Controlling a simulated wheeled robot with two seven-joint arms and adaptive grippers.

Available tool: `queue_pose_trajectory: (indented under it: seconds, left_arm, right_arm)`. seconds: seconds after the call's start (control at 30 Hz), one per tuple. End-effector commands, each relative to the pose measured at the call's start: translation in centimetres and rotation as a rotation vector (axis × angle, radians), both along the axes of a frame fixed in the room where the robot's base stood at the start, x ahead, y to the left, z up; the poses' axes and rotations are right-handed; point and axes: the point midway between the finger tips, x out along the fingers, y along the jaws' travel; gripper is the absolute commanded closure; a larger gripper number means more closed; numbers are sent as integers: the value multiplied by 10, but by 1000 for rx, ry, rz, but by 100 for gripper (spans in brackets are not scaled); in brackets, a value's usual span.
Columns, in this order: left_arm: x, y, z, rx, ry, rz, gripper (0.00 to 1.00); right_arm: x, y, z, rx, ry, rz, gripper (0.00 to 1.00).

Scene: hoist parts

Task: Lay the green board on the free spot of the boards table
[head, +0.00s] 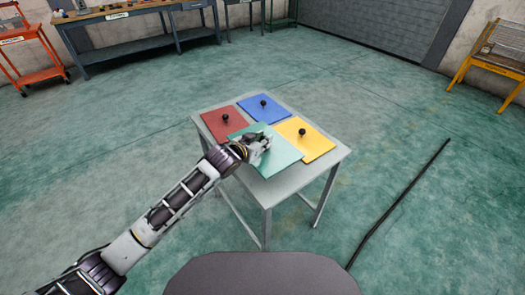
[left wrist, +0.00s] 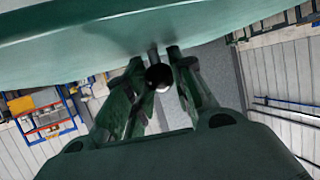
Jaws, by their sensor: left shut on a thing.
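The green board (head: 284,156) is over the front part of the grey boards table (head: 290,190). My left gripper (head: 262,143) is shut on the black knob (left wrist: 158,77) of the green board. In the left wrist view the board's underside-lit green face (left wrist: 90,45) fills the top and the knob sits between the fingers (left wrist: 155,85). The board overlaps the near edges of the red board (head: 218,122) and yellow board (head: 312,146) in the picture. I cannot tell its exact height above the tabletop. My right gripper is out of view.
The blue board (head: 274,110) lies at the table's back; the red, blue and yellow boards each have a black knob. Bare tabletop shows at the front. A workbench (head: 140,30), orange cart (head: 30,55) and yellow rack (head: 490,65) stand farther off. A dark rod (head: 400,200) lies at right.

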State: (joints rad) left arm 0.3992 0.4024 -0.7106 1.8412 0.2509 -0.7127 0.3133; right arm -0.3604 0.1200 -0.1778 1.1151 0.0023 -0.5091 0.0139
Motion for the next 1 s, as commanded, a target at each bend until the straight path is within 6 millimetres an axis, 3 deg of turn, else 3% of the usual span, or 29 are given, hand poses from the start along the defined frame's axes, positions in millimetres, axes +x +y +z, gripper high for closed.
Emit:
queue_pose_trajectory:
  seconds: [0.2,0.4,0.73,1.0]
  left_arm:
    - [1,0,-29,-1,-1,1,100]
    - [1,0,-36,-2,-3,0,100]
    - [0,0,-39,-1,-2,0,100]
    - [0,0,-66,-1,-1,0,100]
  right_arm:
    - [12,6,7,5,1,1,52]
    - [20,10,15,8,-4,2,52]
    - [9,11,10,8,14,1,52]
    - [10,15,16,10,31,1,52]
